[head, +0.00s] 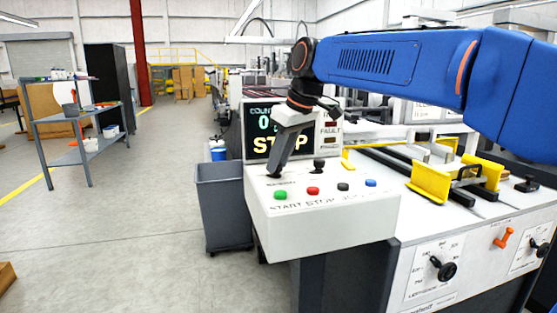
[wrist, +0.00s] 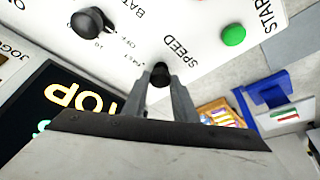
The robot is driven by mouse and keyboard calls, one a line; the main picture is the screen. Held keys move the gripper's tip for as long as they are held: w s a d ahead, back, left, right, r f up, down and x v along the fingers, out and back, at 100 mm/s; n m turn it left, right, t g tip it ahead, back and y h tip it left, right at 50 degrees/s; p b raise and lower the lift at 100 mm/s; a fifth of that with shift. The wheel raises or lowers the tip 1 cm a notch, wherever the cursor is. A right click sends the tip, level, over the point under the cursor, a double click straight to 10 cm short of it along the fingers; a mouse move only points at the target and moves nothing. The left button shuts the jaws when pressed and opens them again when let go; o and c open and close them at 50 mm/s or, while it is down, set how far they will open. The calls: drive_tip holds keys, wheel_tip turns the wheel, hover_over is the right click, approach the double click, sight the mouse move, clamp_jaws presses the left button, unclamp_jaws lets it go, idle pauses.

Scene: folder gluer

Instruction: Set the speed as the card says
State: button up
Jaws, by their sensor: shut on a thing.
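My gripper (head: 274,174) is shut on the black speed knob at the back left of the white control panel (head: 320,225). In the wrist view the speed knob (wrist: 160,74) sits between the two fingers, beside the word SPEED. The fingers hide most of it, so I cannot read its setting. A second black knob, marked BATCH (head: 319,164), stands to its right; it also shows in the wrist view (wrist: 90,22). The display (head: 262,130) behind reads STOP under a partly hidden count. I cannot make out a card with a speed on it.
In front of the knobs are a green start button (head: 280,194), a red stop button (head: 313,190), a black button (head: 343,187) and a blue button (head: 370,183). A grey bin (head: 224,205) stands left of the panel. Yellow guides (head: 430,183) lie right.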

drive_tip(key=shift+n+g, duration=0.3)
drive_tip(key=shift+n, duration=0.5)
drive_tip(key=o, duration=1)
drive_tip(key=shift+o, duration=0.2)
drive_tip(key=v, duration=1.7)
drive_tip(key=shift+d, duration=0.4)
